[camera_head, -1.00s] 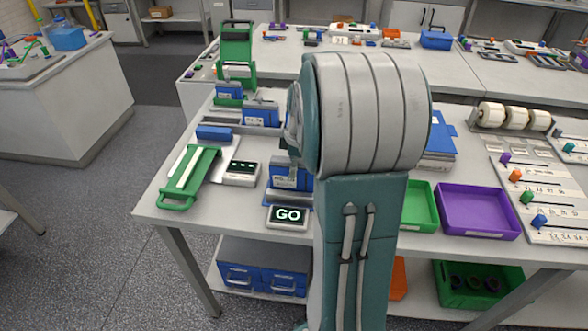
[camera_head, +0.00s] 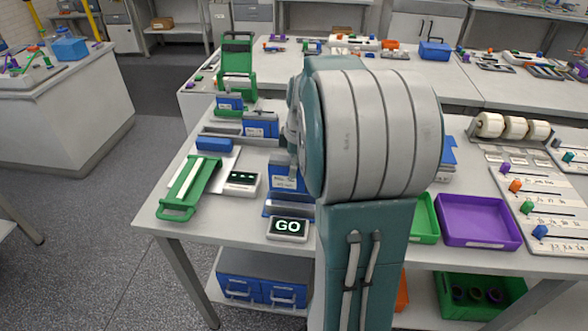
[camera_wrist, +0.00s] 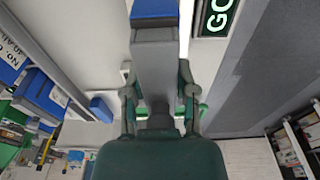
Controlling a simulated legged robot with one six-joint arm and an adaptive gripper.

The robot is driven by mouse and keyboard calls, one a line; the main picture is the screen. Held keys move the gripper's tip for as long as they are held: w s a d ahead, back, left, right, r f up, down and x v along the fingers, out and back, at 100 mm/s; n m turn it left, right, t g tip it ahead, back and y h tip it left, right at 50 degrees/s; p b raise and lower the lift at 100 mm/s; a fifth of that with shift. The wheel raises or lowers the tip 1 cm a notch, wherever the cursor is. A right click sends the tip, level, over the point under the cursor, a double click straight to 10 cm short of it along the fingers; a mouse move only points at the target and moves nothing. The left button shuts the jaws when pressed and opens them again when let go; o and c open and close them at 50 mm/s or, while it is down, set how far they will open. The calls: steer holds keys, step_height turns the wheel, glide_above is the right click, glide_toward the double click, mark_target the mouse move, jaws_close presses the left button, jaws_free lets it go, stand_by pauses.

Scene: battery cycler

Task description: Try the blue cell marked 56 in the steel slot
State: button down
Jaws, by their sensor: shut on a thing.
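My gripper (camera_wrist: 159,90) is shut on the grey upper part of a blue cell (camera_wrist: 154,20), with a finger on each side. In the head view the blue cell (camera_head: 284,178) with a white label shows left of my arm, upright. The number on the label is too small to read. Below it is a grey slot fixture (camera_head: 288,207), behind the lit GO display (camera_head: 288,228). Whether the cell's lower edge is inside the slot or just above it I cannot tell. My arm hides the gripper in the head view.
Two more labelled blue cells (camera_head: 260,124) (camera_head: 230,101) stand in holders farther back. A green-framed slider (camera_head: 190,187), a small display box (camera_head: 242,183) and a blue block (camera_head: 214,144) lie at the left. A purple tray (camera_head: 478,221) and green tray (camera_head: 425,219) lie right of my arm.

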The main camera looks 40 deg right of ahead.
steer(key=shift+r, duration=1.9)
stand_by(0.4)
